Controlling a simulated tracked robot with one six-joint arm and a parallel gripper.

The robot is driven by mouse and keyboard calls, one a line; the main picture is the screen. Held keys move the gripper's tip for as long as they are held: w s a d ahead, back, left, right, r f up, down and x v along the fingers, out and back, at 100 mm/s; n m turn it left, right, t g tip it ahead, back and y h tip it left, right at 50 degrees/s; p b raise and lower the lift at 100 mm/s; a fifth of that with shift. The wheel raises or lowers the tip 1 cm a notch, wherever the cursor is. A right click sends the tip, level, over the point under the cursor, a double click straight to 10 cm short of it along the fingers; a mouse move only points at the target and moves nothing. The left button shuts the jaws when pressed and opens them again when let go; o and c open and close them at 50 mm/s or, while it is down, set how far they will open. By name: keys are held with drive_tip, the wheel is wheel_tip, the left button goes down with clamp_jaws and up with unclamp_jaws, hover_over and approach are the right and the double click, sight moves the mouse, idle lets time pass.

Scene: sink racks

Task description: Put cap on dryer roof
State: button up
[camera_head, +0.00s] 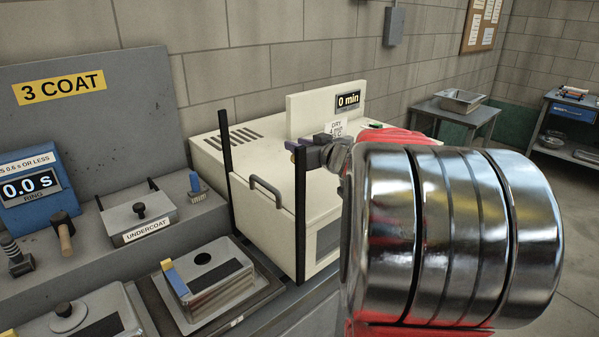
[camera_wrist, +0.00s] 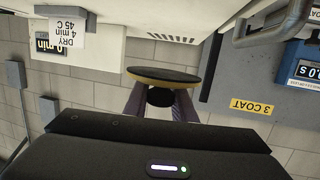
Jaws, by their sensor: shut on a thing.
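In the wrist view, which is upside down, my gripper (camera_wrist: 160,94) is shut on the dark knob of a round cap (camera_wrist: 163,75). The cap is a flat black disc with a yellowish rim, seen nearly edge-on beyond the fingers. In the head view my gripper (camera_head: 318,152) is small and partly hidden by my arm; I cannot make out the cap clearly there. The cream dryer (camera_head: 270,215) stands behind the bench, its flat roof (camera_head: 262,150) near and beyond my gripper. The dryer also shows at the top of the wrist view (camera_wrist: 140,12). I see no contact between cap and roof.
Black posts (camera_head: 228,160) and a grey handle (camera_head: 266,190) are at the dryer's front. A raised back panel carries a "0 min" display (camera_head: 348,99). Left are an undercoat box (camera_head: 138,216), a lidded tray (camera_head: 210,275) and a ring timer (camera_head: 30,190).

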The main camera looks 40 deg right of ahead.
drive_tip(key=shift+s+d, duration=0.15)
hover_over(300, 186)
drive_tip(key=shift+f, duration=3.1)
drive_tip(key=shift+f, duration=1.9)
drive_tip(key=o, duration=1.1)
drive_tip(key=shift+c, duration=0.2)
